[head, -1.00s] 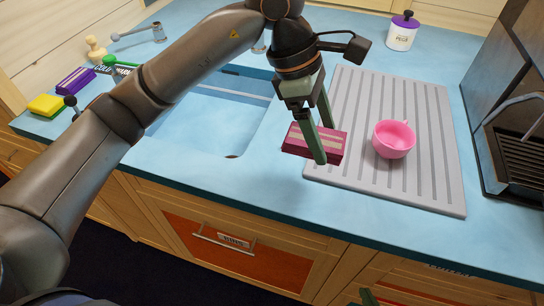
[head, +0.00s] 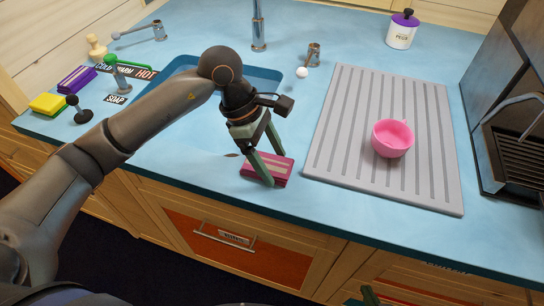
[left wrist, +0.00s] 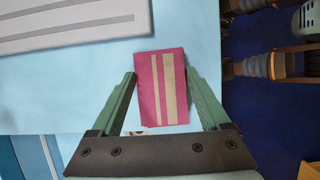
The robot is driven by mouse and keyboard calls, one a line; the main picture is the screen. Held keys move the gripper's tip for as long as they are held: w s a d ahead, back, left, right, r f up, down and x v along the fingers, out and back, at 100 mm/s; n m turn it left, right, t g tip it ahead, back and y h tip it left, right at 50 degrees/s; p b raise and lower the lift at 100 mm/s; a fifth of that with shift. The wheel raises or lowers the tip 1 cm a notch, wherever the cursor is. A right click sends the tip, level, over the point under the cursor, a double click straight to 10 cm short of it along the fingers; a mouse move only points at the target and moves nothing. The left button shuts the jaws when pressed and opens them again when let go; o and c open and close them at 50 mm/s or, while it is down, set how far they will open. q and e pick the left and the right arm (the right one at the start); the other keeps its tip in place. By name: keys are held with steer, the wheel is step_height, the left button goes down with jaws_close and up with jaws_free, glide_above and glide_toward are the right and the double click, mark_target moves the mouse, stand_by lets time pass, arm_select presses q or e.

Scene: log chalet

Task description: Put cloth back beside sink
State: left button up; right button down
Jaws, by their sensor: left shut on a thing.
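The cloth (head: 281,171) is a folded magenta block with pale stripes. It is at the counter's front strip, left of the grey draining board; I cannot tell whether it touches the counter. My left gripper (head: 273,168) is shut on it, one finger on each side. In the left wrist view the cloth (left wrist: 160,95) shows between both fingers (left wrist: 161,80). The blue sink (head: 185,122) lies behind and left of it, partly hidden by my arm. A green tip at the bottom edge (head: 369,296) seems to be my right gripper, mostly out of frame.
A pink cup (head: 392,138) stands on the draining board (head: 335,150). A purple cloth (head: 76,79), a yellow sponge (head: 48,104) and a soap pump (head: 78,110) are at the left. A tap (head: 258,25) stands behind the sink.

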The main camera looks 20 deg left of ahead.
arm_select(q)
steer(key=shift+f+b, duration=0.25)
steer(key=shift+b, duration=0.05)
steer(key=o, duration=1)
steer(key=shift+r, duration=0.15)
steer(key=shift+o, duration=0.2)
steer(key=shift+r+p, duration=0.15)
steer(key=shift+p, duration=0.2)
steer(key=v, duration=1.2)
steer(key=shift+b, duration=0.3)
